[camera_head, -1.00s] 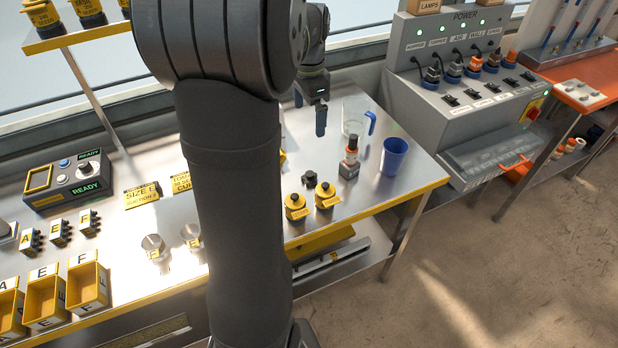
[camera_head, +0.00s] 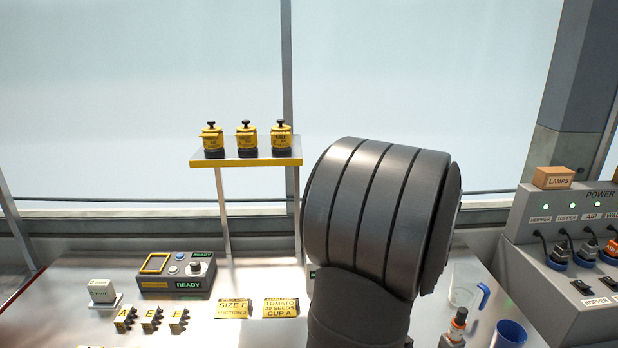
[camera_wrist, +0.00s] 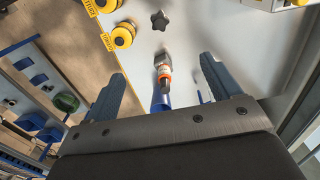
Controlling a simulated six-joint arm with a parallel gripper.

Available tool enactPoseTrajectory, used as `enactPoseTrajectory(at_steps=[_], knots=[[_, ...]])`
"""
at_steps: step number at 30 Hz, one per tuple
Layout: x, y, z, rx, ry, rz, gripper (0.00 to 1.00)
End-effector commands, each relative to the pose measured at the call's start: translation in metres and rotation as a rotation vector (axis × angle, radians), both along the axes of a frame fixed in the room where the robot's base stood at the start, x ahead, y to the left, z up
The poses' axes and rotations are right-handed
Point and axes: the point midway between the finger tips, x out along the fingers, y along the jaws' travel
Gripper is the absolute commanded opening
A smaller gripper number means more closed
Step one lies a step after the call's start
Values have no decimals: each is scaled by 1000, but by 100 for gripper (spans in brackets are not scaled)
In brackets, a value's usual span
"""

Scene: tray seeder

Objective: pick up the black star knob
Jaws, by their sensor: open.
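The black star knob (camera_wrist: 160,20) lies on the pale tabletop at the top of the wrist view. It does not show in the head view now. My gripper (camera_wrist: 162,68) is open, with its two blue-grey fingers spread wide at left and right in the wrist view. The knob is beyond the fingertips, apart from them, and nothing is held. In the head view my arm fills the middle and the gripper is not visible.
A small bottle with an orange band (camera_wrist: 164,72) stands between the knob and my gripper, with a blue cup (camera_wrist: 160,102) close behind. Yellow canisters (camera_wrist: 122,36) sit left of the knob. A clear jug (camera_head: 463,285) and the power box (camera_head: 545,285) are at right.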

Motion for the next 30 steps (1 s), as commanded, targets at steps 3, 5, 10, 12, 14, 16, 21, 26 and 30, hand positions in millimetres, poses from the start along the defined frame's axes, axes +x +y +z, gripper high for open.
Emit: enactPoseTrajectory(at_steps=[3, 5, 10, 12, 14, 16, 21, 26, 30], knots=[[0, 0, 0, 0, 0, 0, 69], [0, 0, 0, 0, 0, 0, 69], [0, 1, -1, -4, 1, 2, 69], [-1, 7, -8, -28, 5, 14, 69], [-2, 16, -19, -70, 9, 36, 69], [-3, 28, -35, -133, 9, 72, 69], [-7, 53, -64, -259, -14, 170, 69], [-8, 59, -80, -299, -29, 208, 69], [-7, 52, -105, -298, -27, 206, 69]])
